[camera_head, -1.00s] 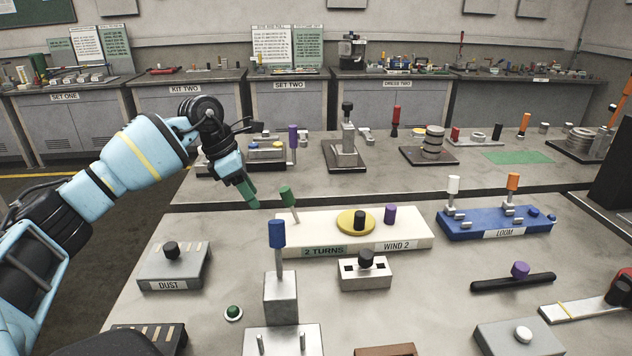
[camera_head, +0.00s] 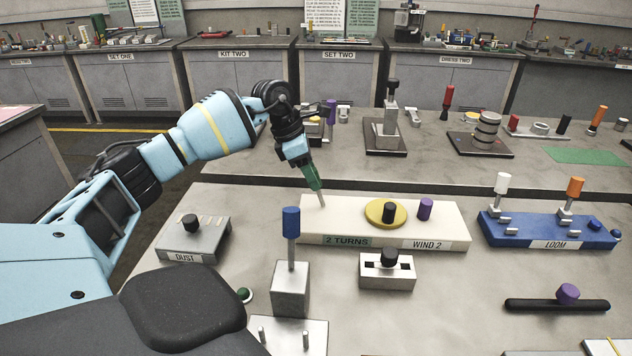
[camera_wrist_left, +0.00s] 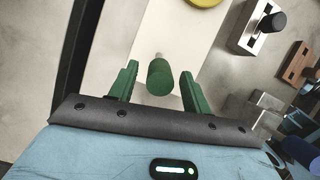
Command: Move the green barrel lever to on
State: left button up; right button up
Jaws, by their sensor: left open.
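The green barrel lever stands at the left end of a white block (camera_head: 345,213) labelled "2 TURNS" and "WIND 2". In the left wrist view its green barrel (camera_wrist_left: 159,77) lies between my two green fingers, with a visible gap on each side. In the head view only its thin pale stem (camera_head: 322,201) shows; my fingers cover the barrel. My left gripper (camera_head: 315,180) is open around the barrel, pointing down from above. My right gripper is not in view.
A blue-handled lever (camera_head: 291,223) stands in front. A grey DUST box (camera_head: 190,241) lies left and a blue LOOM block (camera_head: 540,229) right.

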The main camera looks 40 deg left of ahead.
pick_arm(q)
jog(key=shift+x, duration=1.5)
jog(key=shift+r, duration=0.1)
grip_shut()
